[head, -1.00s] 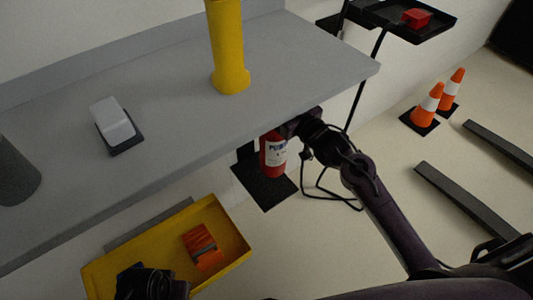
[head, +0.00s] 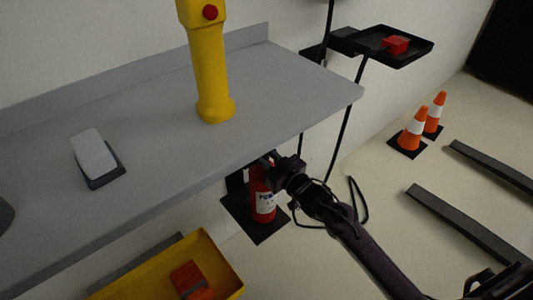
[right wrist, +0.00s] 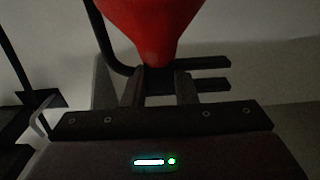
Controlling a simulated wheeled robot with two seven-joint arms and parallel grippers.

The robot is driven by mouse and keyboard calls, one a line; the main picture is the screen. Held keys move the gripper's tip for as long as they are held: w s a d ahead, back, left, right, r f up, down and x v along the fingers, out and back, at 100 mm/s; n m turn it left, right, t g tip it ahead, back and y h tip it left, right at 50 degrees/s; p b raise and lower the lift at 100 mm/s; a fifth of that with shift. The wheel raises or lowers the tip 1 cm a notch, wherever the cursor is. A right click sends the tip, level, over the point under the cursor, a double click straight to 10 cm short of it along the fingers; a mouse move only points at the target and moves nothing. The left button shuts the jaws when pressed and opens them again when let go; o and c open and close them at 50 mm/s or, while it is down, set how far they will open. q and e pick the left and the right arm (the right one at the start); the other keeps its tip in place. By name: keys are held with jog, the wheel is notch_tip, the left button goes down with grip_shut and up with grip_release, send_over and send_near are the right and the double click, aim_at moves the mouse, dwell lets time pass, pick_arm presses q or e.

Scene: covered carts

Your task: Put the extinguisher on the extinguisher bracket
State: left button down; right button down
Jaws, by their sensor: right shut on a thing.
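The red extinguisher (head: 263,203) with a white label hangs roughly upright below the front edge of the grey bench. My right gripper (head: 272,164) is shut on its top end. In the right wrist view the red body (right wrist: 150,28) narrows down to between my fingers (right wrist: 158,88). A black stand (head: 257,230), apparently the extinguisher bracket, has a floor plate and a dark upright partly hidden behind the extinguisher. The extinguisher overlaps the plate in the head view; whether it touches the stand I cannot tell. My left gripper is out of view.
The grey bench (head: 150,160) overhangs the stand and carries a yellow post (head: 210,75) and a white block (head: 93,155). A yellow tray (head: 225,270) lies at the lower left. Traffic cones (head: 412,132) and dark floor bars (head: 465,230) lie right.

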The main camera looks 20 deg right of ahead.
jog(key=shift+r, duration=0.3)
jog(key=c, duration=1.6)
grip_release()
jog(key=shift+f, duration=0.45)
jog(key=o, duration=0.4)
jog(key=shift+r, duration=0.1)
jog(key=shift+o, duration=0.2)
jog(key=shift+s+r, duration=0.15)
jog(key=p+v, duration=0.2)
jog(key=v, duration=0.9)
jog(key=s+a+f+m+g+h, duration=0.1)
jog(key=s+a+f+g+h, duration=0.25)
jog(key=s+f+g, duration=0.55)
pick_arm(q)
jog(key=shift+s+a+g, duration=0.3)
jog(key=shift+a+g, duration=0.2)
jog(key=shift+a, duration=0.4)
pick_arm(e)
jog(key=s+a+f+g+h, duration=0.1)
jog(key=s+f+g, duration=0.1)
jog(key=s, duration=0.4)
jog(key=s+a+f+g+h, duration=0.1)
jog(key=s+a+f+g, duration=0.1)
jog(key=s+g, duration=0.3)
jog(key=shift+s+f, duration=0.4)
jog(key=shift+s, duration=0.6)
